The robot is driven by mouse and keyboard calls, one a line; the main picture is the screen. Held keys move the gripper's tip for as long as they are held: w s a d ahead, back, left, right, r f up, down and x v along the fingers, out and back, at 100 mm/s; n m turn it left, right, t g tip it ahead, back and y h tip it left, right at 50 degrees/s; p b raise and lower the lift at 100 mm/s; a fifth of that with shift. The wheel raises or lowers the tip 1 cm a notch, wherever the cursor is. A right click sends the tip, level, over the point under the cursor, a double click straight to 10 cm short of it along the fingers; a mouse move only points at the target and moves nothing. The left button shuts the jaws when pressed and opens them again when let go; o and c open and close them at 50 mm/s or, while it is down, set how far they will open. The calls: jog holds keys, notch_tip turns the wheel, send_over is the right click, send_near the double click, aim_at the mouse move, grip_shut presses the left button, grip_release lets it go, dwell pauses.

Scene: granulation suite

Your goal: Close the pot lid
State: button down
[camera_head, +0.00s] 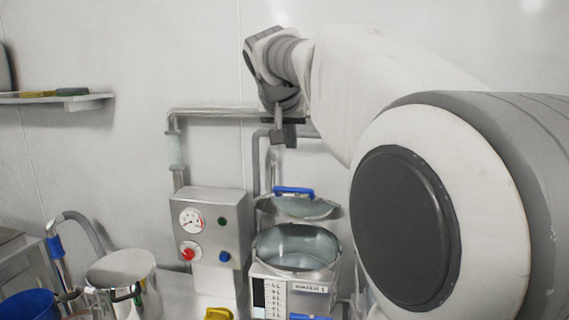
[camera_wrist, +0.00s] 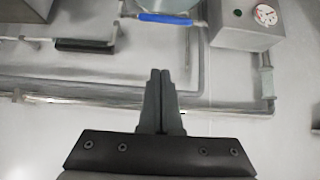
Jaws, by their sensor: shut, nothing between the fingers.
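The pot (camera_head: 297,250) is a steel vessel with its mouth open, right of the control box in the head view. Its lid (camera_head: 302,207) stands raised and tilted behind the mouth, with a blue handle (camera_head: 293,190) on it. My gripper (camera_head: 284,136) is above and behind the lid, close to the wall pipes, apart from the lid. In the wrist view my gripper (camera_wrist: 160,74) is shut and empty, its fingertips together. The blue handle (camera_wrist: 164,18) shows beyond the fingertips at the top of that view. Only a small part of the lid shows there.
A control box (camera_head: 211,236) with a gauge and buttons stands left of the pot; it also shows in the wrist view (camera_wrist: 246,25). Wall pipes (camera_head: 215,112) run behind. A steel container (camera_head: 121,268) and a blue bucket (camera_head: 28,305) are at lower left. A shelf (camera_head: 60,98) is on the left wall.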

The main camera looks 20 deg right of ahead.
jog(key=x, duration=0.3)
jog(key=f+x, duration=0.1)
jog(key=x, duration=0.2)
jog(key=s+a+x, duration=0.1)
jog(key=x, duration=0.3)
jog(key=shift+f+p, duration=0.3)
jog(key=shift+p, duration=0.1)
jog(key=shift+s+a+f, duration=0.2)
jog(key=shift+s+f, duration=0.15)
jog(key=shift+f, duration=0.4)
jog(key=shift+f+b, duration=0.2)
jog(key=shift+b, duration=0.2)
